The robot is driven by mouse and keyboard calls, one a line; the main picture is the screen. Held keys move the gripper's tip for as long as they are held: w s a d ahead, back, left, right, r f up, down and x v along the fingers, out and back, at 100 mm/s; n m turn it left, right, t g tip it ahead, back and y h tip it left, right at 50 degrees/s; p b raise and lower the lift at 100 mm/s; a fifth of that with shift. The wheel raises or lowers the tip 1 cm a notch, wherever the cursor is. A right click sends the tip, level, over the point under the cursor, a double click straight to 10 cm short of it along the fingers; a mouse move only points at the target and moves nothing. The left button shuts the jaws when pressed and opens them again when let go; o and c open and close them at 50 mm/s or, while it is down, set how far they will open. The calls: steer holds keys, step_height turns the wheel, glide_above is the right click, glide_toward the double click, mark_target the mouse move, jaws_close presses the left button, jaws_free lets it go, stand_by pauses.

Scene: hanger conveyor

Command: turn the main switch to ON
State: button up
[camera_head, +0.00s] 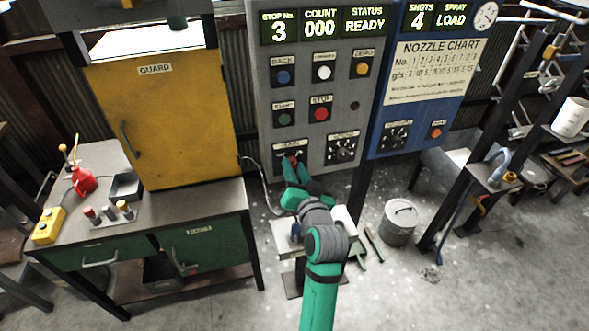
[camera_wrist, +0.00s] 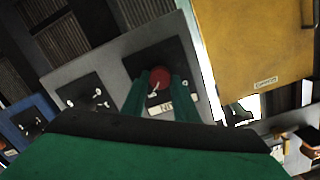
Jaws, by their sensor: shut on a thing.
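The main switch (camera_head: 290,155) sits low on the left of the grey control panel (camera_head: 270,95), under a label that seems to read MAIN. Its red knob (camera_wrist: 159,75) stands on a dark plate in the wrist view. My gripper (camera_head: 292,168) is at the switch, with its green fingers on either side of the red knob, shut on it. The gripper also shows in the wrist view (camera_wrist: 158,92). The fingers and my wrist hide part of the plate. I cannot tell which position the knob points to.
Another rotary switch (camera_head: 343,148) is just right of the main switch. A red stop button (camera_head: 320,114) is above. A blue panel (camera_head: 408,100) adjoins on the right. The yellow guard (camera_head: 165,120) and its bench stand left.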

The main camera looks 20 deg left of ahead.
steer(key=shift+m, duration=0.4)
steer(key=o, duration=1.1)
steer(key=shift+c, duration=0.2)
steer(key=v, duration=1.1)
steer(key=shift+a, duration=0.1)
